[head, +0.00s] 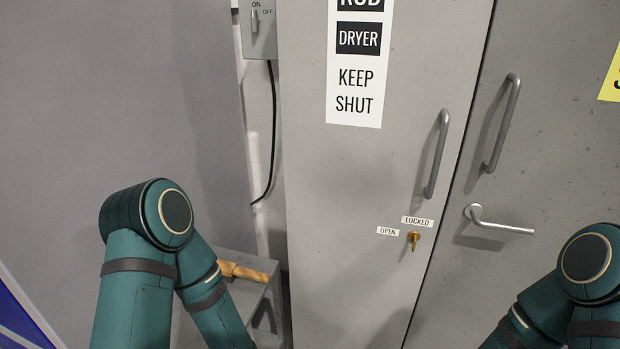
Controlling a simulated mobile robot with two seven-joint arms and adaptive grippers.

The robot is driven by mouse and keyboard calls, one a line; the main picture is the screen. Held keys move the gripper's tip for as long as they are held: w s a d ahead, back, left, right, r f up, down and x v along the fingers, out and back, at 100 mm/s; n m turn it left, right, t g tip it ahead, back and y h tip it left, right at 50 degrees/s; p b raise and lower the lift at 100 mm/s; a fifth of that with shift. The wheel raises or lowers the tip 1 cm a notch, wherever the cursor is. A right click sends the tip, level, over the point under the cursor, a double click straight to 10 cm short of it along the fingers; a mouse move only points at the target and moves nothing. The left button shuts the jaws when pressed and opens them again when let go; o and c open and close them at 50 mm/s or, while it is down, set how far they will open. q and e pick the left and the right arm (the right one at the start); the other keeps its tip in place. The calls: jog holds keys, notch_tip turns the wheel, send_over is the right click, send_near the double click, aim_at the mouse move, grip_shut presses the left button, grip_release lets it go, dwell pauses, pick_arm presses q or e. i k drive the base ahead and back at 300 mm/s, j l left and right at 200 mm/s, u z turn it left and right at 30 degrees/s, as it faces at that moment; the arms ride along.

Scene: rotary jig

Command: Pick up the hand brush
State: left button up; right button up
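A tan wooden handle with a turned shape (243,271) lies on top of a small grey step stand at the lower left of the head view. It looks like part of the hand brush, but its left end is hidden behind my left arm and no bristles show. My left arm stands in front of the stand, bent at the elbow, with its forearm running down out of the picture. My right arm shows at the lower right corner. Neither gripper is in view.
The grey step stand (262,262) is beside a tall grey cabinet (350,200) labelled rod dryer, with handles, a lever and a brass key (413,240). A switch box (262,30) with a black cable (272,130) hangs left of it. A blue panel (20,325) is at lower left.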

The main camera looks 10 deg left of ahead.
aim_at(230, 270)
jog(key=u, duration=1.05)
